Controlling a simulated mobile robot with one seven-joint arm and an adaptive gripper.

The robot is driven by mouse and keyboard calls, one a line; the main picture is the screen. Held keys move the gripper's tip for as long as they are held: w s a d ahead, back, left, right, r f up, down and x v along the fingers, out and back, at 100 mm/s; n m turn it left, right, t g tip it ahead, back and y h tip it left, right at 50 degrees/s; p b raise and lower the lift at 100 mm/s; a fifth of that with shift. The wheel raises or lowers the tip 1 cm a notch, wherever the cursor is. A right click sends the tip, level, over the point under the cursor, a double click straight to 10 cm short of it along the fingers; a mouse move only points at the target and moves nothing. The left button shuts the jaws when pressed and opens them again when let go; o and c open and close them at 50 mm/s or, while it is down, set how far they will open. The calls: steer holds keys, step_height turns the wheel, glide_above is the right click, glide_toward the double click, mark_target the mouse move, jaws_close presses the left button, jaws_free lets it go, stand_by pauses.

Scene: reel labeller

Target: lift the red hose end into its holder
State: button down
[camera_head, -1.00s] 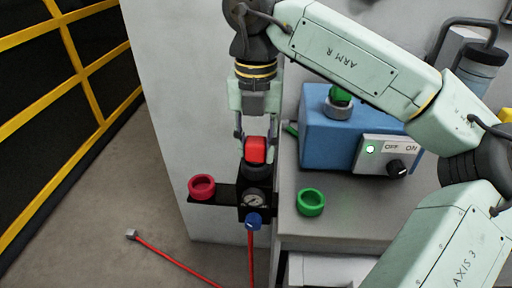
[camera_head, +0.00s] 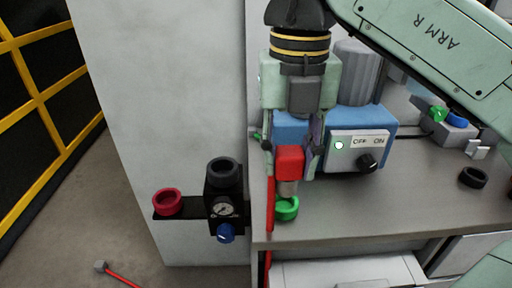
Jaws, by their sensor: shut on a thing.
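My gripper (camera_head: 291,150) points down and is shut on a red hose end (camera_head: 289,162) with a silver tip. The tip shows just above and in front of a green ring holder (camera_head: 287,209) at the counter's edge; I cannot tell whether they touch. A red hose (camera_head: 269,207) hangs beside the held end, down past the counter edge. A red ring holder (camera_head: 167,203) sits on the left end of a black bracket (camera_head: 187,209). A black ring holder (camera_head: 223,171) stands empty on top of the bracket's gauge block.
A pressure gauge (camera_head: 224,209) and blue knob (camera_head: 225,233) are below the black ring. A blue box with an OFF/ON switch panel (camera_head: 358,151) stands behind my gripper. A hose with a grey fitting (camera_head: 101,266) lies on the floor.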

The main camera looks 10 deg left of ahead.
steer(key=shift+s+d+r, duration=0.1)
steer(key=shift+s+d, duration=0.25)
steer(key=shift+d, duration=0.45)
steer(key=shift+s+d+r, duration=0.15)
steer(key=shift+d+r, duration=0.15)
steer(key=shift+r+p, duration=3.15)
steer(key=shift+r, duration=0.1)
